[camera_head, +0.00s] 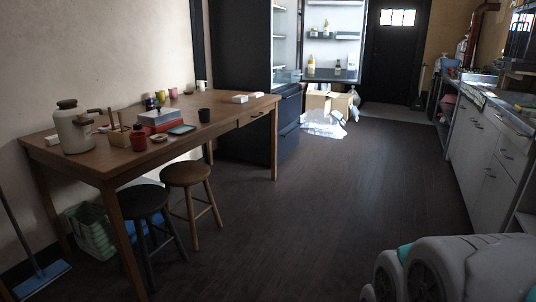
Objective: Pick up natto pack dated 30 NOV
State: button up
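Two small white packs, a nearer one (240,99) and another (256,95), lie side by side near the far right end of the wooden table (215,125). They could be natto packs, but they are too small here to read any date or label. A white box (53,140) also lies at the table's left end, its kind unclear. My gripper is not in view. Only a bulky grey and white part of my own body shows at the lower right.
A dark stool (145,200) and a brown stool (187,175) stand at the table's front edge. Cardboard boxes (330,103) and crumpled plastic lie on the floor at the back. A counter (490,140) lines the right wall. The middle floor (320,200) is clear.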

aim_at(239, 99)
jog(key=i, duration=2.35)
jog(key=i+u, duration=0.15)
jog(key=i, duration=0.3)
jog(key=i+l+u, duration=0.1)
jog(key=i, duration=0.35)
jog(key=i+l+u, duration=0.15)
jog(key=i, duration=0.25)
jog(key=i+l+u, duration=0.1)
jog(key=i, duration=0.35)
jog(key=i+l+u, duration=0.5)
jog(key=i+u, duration=0.15)
